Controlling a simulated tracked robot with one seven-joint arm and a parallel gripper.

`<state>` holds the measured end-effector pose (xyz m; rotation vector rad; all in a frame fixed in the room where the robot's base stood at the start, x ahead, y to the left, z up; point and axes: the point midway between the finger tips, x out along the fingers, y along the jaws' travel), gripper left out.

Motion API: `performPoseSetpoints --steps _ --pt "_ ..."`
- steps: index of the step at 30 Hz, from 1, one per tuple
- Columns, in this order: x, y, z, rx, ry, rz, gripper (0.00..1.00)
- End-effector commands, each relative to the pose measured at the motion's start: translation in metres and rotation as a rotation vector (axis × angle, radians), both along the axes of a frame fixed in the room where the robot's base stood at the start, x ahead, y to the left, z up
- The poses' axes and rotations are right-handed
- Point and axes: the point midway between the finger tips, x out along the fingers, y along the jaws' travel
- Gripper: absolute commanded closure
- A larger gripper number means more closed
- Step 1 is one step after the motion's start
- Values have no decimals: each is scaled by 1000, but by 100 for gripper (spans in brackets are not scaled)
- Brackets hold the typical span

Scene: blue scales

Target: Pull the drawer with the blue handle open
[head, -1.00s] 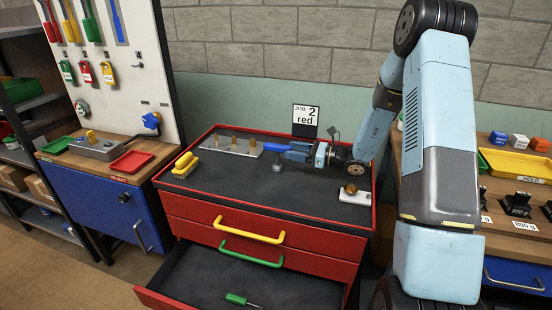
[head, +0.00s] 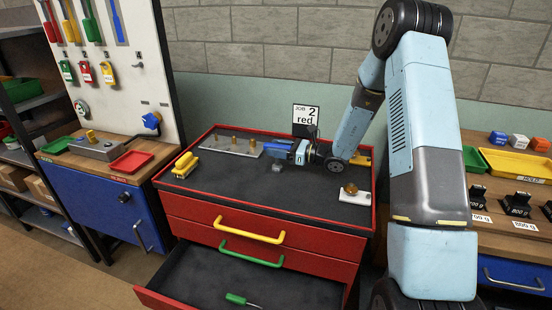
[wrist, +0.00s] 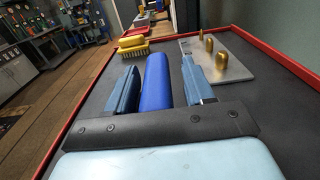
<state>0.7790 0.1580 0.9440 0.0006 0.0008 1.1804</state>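A red tool cabinet (head: 318,238) stands in the middle of the head view. Its upper drawers have a yellow handle (head: 249,231) and a green handle (head: 250,254). Below them a drawer (head: 218,278) stands open with a green-handled tool (head: 241,300) inside. Its handle is outside the frame, and I see no blue drawer handle. My gripper (head: 272,148) is above the cabinet top, pointing left. In the wrist view a smooth blue cylinder (wrist: 157,80) lies lengthwise between my fingers, and it appears held, though finger contact is unclear.
A blue cabinet (head: 95,205) stands left and a workbench (head: 500,245) right.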

Motion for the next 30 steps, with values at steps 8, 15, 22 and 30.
performPoseSetpoints --steps 8,15,22,30 --pt "0 0 0 0 0 0 75" --pt "0 0 0 0 -1 0 98" --pt "0 0 1 1 -1 1 100" --pt "0 0 8 0 -3 1 100"
